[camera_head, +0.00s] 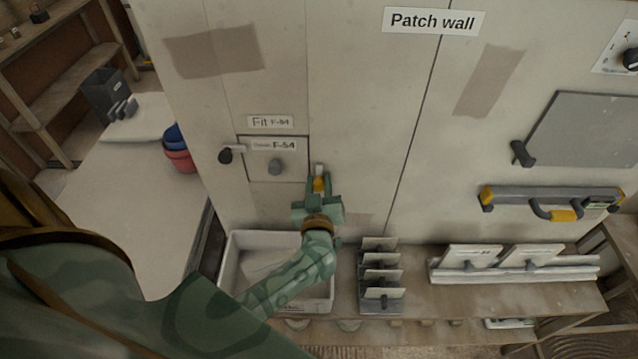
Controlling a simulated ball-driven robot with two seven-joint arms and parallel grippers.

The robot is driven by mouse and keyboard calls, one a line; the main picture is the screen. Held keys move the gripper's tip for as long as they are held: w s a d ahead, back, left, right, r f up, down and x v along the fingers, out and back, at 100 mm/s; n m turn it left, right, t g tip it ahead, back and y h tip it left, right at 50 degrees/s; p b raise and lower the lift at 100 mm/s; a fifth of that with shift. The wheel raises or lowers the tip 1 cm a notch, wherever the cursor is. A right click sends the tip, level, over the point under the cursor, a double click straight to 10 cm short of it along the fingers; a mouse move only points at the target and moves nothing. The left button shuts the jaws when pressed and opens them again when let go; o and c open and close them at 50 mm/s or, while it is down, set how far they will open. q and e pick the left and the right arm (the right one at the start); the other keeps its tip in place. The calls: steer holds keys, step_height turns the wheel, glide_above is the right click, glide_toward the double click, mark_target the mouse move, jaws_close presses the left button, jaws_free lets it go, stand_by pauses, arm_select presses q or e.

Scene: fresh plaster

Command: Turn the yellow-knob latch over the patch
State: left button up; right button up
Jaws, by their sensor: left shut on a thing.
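The square patch (291,150), labelled F-54 and with a grey knob in its middle, sits in the wall below a label reading "Fit F-54". The yellow-knob latch (319,170) is at the patch's right side; a light end shows above the yellow part. My left gripper (319,185) comes up from below and is shut on the yellow knob, hiding much of it. I cannot tell whether the latch overlaps the patch edge. A black-knob latch (227,155) is at the patch's left edge. My right gripper is not in view.
A white tub (232,262) stands below the patch, partly behind my left arm. A rack of small plates (380,275) and a tray with two panels (510,268) stand on the bench. A yellow-handled level (550,200) is on the wall at right.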

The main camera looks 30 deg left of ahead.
arm_select(q)
steer(key=shift+c, duration=0.6)
